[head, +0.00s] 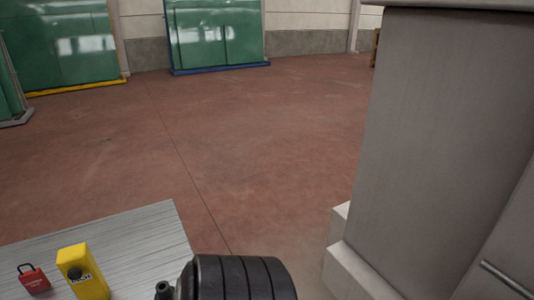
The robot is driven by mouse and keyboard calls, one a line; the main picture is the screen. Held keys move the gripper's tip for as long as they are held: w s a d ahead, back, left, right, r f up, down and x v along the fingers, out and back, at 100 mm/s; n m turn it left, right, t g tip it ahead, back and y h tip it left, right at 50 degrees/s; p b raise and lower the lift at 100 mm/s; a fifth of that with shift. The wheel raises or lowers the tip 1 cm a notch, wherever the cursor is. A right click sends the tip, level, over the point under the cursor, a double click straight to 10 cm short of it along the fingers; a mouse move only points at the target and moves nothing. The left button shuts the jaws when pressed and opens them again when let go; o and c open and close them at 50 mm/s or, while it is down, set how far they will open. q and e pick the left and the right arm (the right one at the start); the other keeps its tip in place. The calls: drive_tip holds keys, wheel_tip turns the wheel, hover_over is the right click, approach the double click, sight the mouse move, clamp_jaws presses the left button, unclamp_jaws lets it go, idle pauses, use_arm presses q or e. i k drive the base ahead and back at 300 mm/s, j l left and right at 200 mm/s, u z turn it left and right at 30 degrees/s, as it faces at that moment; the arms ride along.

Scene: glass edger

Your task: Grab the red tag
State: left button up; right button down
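A small red item (34,280) with a dark loop on top, shaped like a padlock or tag, stands at the lower left of the head view. It is on a grey brushed-metal surface (135,235), close to that surface's visible left end. Its front carries small markings that I cannot read. Nothing is touching it that I can see. Neither of my grippers shows in this view.
A yellow block (82,270) with a dark knob and label stands right of the red item. A black ribbed round form, unclear what, fills the bottom middle. A tall grey cabinet (440,150) blocks the right. Green glass sheets (215,35) stand behind open red floor (240,130).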

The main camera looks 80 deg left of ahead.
sight(34, 281)
drive_tip(key=u, duration=4.05)
drive_tip(key=j+u, duration=0.55)
drive_tip(key=j, duration=1.05)
drive_tip(key=i, duration=0.05)
